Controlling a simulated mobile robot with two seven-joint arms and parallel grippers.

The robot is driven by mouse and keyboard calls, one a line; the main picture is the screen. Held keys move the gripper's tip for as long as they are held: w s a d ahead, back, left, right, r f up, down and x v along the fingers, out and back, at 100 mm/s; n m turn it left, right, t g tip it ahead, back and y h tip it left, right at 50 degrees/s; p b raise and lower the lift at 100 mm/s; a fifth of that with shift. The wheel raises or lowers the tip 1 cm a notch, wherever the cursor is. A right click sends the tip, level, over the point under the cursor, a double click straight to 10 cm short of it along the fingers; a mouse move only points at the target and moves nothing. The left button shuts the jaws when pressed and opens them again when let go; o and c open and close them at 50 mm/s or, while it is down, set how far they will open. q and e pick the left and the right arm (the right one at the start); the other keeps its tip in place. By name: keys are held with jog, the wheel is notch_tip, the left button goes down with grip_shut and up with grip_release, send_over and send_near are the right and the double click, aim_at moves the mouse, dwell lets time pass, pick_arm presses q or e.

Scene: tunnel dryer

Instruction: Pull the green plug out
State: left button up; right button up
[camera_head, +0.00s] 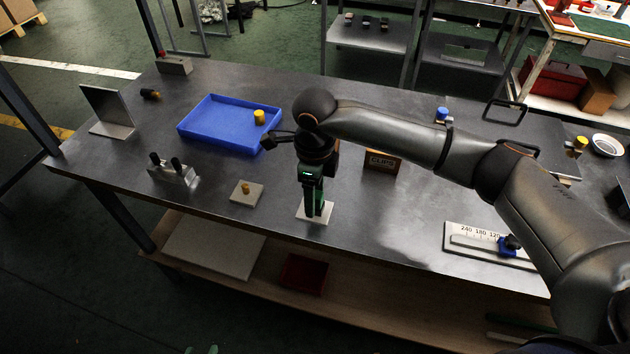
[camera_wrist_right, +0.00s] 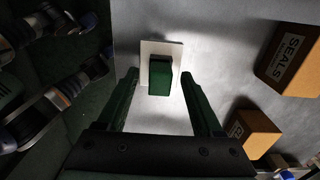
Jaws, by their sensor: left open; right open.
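The green plug (camera_wrist_right: 159,78) stands on a small white plate (camera_wrist_right: 152,47) in the right wrist view. My right gripper (camera_wrist_right: 160,75) is open, with one finger on either side of the plug. Gaps show between the plug and both fingers. In the head view, my right gripper (camera_head: 315,207) points down over the white plate (camera_head: 301,214) near the table's front edge and largely hides the plug. Only the green fingertips of my left gripper (camera_head: 201,349) show at the bottom edge of the head view, apart and empty.
A blue tray (camera_head: 190,128) holds a yellow cylinder. A metal block with black posts (camera_head: 174,175) stands left. A CLIPS box (camera_head: 382,162) stands behind right, a slider scale (camera_head: 480,241) right.

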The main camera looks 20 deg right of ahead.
jog(key=shift+f, duration=0.1)
jog(key=shift+c, duration=0.4)
grip_shut()
dwell(0.6)
dwell(0.3)
